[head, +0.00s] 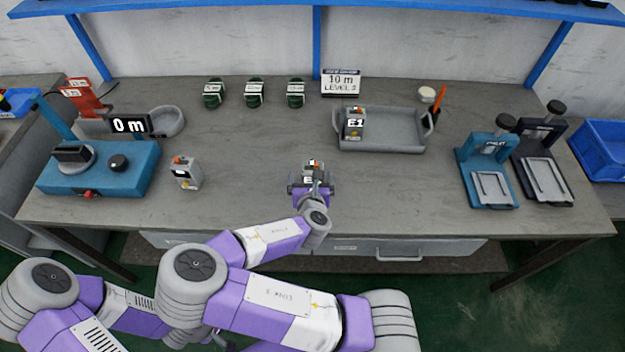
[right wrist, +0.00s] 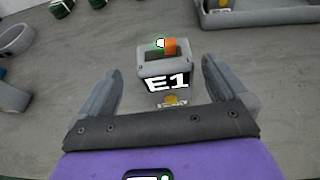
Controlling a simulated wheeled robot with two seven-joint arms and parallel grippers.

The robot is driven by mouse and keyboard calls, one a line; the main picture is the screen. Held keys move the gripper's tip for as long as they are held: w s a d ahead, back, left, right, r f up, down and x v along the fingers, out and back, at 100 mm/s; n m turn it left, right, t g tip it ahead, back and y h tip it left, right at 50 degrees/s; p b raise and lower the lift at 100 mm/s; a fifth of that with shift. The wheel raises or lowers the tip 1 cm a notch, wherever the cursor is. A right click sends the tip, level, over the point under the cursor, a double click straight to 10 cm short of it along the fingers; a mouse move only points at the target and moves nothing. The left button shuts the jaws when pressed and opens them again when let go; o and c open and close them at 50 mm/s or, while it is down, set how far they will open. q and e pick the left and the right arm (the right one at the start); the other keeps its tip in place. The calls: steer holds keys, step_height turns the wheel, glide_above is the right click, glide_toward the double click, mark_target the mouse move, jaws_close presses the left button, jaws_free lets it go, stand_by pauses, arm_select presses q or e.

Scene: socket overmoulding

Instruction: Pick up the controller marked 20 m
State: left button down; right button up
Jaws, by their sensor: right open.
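A small grey controller (head: 312,167) with an orange switch on top stands on the table, and its display reads E1 in the right wrist view (right wrist: 165,80). My right gripper (head: 311,183) is open, with its fingers on either side of this controller and gaps showing between them. A second controller (head: 354,123), also showing E1, is at the left end of the grey tray. A third controller (head: 185,172) stands at the left, its display too small to read. No 20 m marking is legible on any of them. My left gripper is not in view.
The grey tray (head: 385,148) is at the back right, with a sign (head: 341,83) reading 10 m LEVEL 3 behind it. A blue device (head: 130,168) with a 0 m display is at left. Two stands (head: 487,172) are at right. Several green-black items (head: 254,93) sit at the back.

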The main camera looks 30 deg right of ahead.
mark_target(312, 166)
steer(key=b+x, duration=0.1)
steer(key=x, duration=0.6)
steer(key=shift+s+d+b, duration=0.15)
steer(key=shift+d+b, duration=0.05)
steer(key=shift+b, duration=0.15)
steer(key=c, duration=1.1)
